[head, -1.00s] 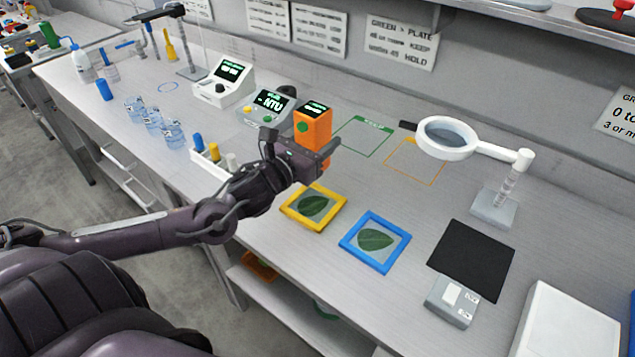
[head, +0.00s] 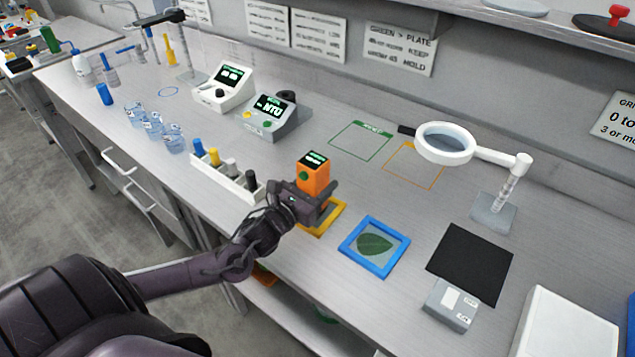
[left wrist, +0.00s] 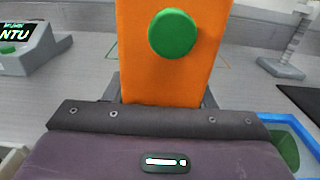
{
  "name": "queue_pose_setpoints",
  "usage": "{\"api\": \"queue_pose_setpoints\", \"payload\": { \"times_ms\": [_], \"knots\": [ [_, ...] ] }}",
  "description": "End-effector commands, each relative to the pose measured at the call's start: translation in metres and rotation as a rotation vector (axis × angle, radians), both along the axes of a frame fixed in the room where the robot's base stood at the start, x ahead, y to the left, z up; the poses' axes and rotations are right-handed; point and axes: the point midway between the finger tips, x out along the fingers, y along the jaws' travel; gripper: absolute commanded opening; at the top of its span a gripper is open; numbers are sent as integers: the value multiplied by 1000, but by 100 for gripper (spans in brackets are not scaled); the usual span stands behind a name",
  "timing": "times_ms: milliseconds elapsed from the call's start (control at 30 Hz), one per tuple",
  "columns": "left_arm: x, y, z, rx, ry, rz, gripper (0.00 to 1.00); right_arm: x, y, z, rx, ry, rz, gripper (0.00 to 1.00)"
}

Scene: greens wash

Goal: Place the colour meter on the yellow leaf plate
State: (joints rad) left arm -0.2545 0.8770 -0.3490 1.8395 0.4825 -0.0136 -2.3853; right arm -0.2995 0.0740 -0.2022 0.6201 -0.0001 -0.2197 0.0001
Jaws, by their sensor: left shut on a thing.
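The colour meter is an orange block (head: 313,176) with a dark screen on top and a green button on its side. My left gripper (head: 318,197) is shut on it and holds it upright. In the left wrist view the orange colour meter (left wrist: 172,62) fills the middle, its lower end hidden by the gripper. The yellow leaf plate (head: 328,222) is directly below or behind the gripper in the head view. Its leaf and most of its frame are hidden. I cannot tell whether the meter touches the plate. My right gripper is not in view.
A blue-framed leaf plate (head: 374,247) lies to the right of the yellow one. A white rack with coloured vials (head: 228,177) stands to the left. A magnifier (head: 446,143), a black mat (head: 470,262) and a small grey device (head: 451,304) are further right.

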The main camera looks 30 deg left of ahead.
Motion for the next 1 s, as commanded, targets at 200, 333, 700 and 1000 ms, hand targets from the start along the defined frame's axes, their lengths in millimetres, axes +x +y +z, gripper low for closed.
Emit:
{"api": "queue_pose_setpoints", "payload": {
  "times_ms": [200,333,700,1000],
  "knots": [
    [0,0,-2,0,1,0,66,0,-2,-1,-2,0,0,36],
    [0,0,-2,0,1,0,72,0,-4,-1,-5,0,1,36],
    [-11,1,-2,1,5,-1,72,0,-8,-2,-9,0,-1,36],
    [-61,4,-2,3,7,-3,72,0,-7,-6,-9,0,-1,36]
  ]
}}
